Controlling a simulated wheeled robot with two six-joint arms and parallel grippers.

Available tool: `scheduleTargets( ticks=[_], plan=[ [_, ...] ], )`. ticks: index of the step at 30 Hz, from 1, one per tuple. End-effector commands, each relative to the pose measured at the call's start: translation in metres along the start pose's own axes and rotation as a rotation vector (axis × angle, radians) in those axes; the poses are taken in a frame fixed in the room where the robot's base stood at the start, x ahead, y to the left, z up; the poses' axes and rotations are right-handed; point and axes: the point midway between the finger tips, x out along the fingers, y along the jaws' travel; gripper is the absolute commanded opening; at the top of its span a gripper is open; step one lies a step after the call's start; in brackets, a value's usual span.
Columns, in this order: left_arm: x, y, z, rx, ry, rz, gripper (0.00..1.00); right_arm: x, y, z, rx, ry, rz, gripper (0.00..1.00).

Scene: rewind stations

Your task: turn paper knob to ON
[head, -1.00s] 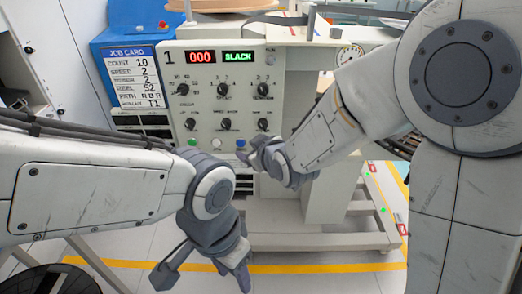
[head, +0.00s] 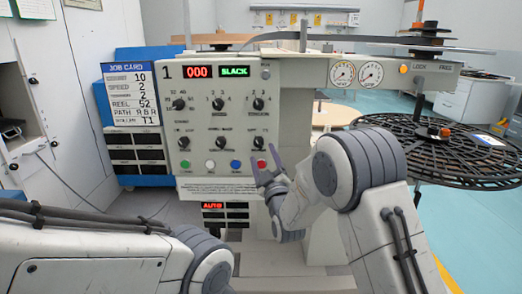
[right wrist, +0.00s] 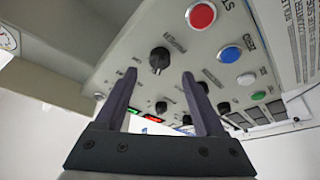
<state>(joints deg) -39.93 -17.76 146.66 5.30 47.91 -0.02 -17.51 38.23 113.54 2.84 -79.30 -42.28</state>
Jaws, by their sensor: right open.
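The control panel (head: 232,88) carries two rows of black knobs. The lower right knob (head: 258,143) sits above the red button (head: 261,165); its label is too small to read, so I cannot tell surely which knob is the paper knob. My right gripper (head: 267,172) is open and empty in front of the panel's lower right, by the red button. In the right wrist view the two fingers (right wrist: 159,77) point up at the panel, with that lower right knob (right wrist: 159,58) beyond and between the tips, apart from them. My left gripper is out of view; only its arm shows.
The job card (head: 129,95) hangs left of the panel. Blue (head: 236,165), white (head: 222,165) and green (head: 210,164) buttons line the panel's bottom. Gauges (head: 355,73) and a black reel (head: 440,145) stand to the right, beyond my right arm.

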Motion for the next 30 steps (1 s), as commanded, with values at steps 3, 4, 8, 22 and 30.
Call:
scheduleTargets(
  ticks=[3,4,8,22,30],
  plan=[
    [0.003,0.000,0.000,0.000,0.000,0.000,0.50,0.021,0.001,0.001,0.000,0.002,0.003,0.71],
    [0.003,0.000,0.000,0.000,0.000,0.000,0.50,0.025,0.001,0.001,0.000,0.001,0.002,0.71],
    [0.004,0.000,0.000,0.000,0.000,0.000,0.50,0.039,0.001,0.001,0.000,0.000,0.002,0.71],
    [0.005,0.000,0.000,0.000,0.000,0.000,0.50,0.048,0.001,0.002,0.000,-0.002,0.000,0.52],
    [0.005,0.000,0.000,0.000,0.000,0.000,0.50,0.047,0.003,0.002,0.001,-0.002,0.001,0.00]
  ],
)
